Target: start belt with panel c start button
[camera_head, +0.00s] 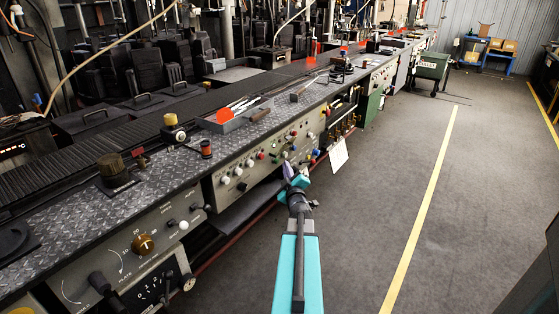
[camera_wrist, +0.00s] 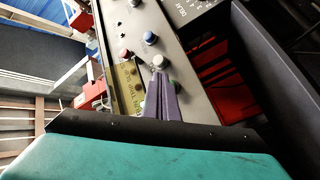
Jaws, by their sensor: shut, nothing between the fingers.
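The control panel (camera_head: 262,155) is a beige front face below the bench top, with several coloured knobs and buttons. My gripper (camera_head: 288,170) is in front of its right part, with the purple fingers shut and empty. In the wrist view the gripper fingertips (camera_wrist: 160,78) are just below a pale grey-white button (camera_wrist: 159,61); I cannot tell whether they touch it. A blue button (camera_wrist: 150,38) and a red button (camera_wrist: 125,54) are close by on the panel. No readable lettering marks the start button or panel c.
A yellowish label plate (camera_wrist: 128,90) lies beside the buttons. The steel bench top (camera_head: 75,215) holds a grey tray (camera_head: 235,119) and tools. A white sheet (camera_head: 339,154) hangs at the bench edge. The grey floor (camera_head: 375,210) to the right is clear.

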